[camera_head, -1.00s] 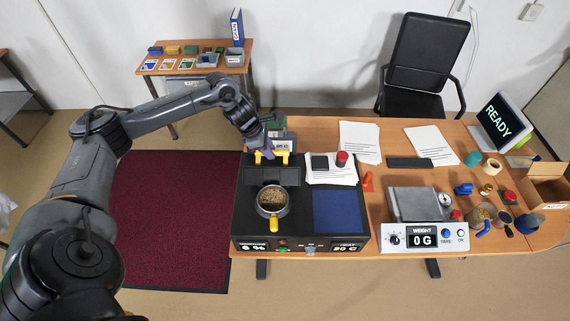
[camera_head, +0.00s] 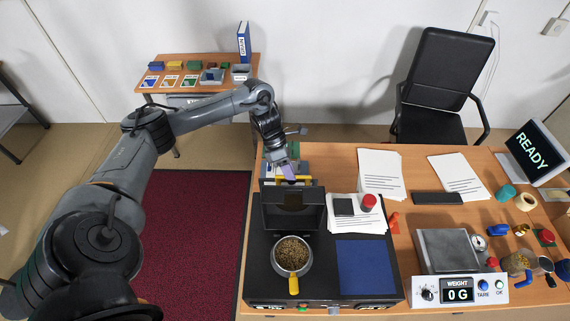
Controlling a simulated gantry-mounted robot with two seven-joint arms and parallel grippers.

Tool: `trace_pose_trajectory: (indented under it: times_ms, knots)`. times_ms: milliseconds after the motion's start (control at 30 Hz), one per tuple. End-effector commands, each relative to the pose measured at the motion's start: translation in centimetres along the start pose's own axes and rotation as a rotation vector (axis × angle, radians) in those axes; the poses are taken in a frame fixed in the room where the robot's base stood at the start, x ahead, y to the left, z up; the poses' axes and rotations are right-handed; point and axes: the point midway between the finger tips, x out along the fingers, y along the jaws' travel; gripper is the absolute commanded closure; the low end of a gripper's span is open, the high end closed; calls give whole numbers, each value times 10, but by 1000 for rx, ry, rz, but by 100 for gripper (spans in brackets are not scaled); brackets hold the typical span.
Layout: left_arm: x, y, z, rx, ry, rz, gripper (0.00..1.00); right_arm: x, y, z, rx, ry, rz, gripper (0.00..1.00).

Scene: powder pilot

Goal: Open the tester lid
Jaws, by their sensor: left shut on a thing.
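The tester (camera_head: 325,235) is a black box at the front left of the desk. Its dark lid (camera_head: 293,210) stands raised at the back of the box, its inner face toward me. Below the lid, a round metal pan (camera_head: 276,262) of grains sits in the tester, its yellow handle (camera_head: 294,285) toward me. My left gripper (camera_head: 289,172) is at the lid's top edge, shut on a yellow part (camera_head: 303,171), seemingly the lid's handle; the fingers partly hide it. My right gripper is not in view.
A scale (camera_head: 448,250) reading 0 G stands to the right. An orange item (camera_head: 394,222) lies between. The floor left of the desk is clear.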

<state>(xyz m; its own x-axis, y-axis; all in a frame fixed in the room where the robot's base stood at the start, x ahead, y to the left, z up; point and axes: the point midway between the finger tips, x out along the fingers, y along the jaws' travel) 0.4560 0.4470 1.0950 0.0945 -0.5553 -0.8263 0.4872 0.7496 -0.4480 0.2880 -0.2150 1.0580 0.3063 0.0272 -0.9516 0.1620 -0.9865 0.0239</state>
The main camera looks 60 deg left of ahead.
Motion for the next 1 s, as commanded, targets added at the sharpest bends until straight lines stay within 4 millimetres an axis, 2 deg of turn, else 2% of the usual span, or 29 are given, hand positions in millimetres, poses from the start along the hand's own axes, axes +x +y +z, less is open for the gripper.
trace_pose_trajectory:
  times_ms: [500, 533, 700, 1000]
  knots:
    - [4, -4, 2, -9, -1, -16, 100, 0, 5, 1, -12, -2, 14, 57]
    - [4, -4, 2, -9, -1, -16, 76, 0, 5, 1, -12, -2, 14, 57]
    - [4, -4, 2, -8, -1, -16, 52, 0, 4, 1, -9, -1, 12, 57]
    - [3, -4, 2, -7, -2, -15, 52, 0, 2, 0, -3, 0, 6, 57]
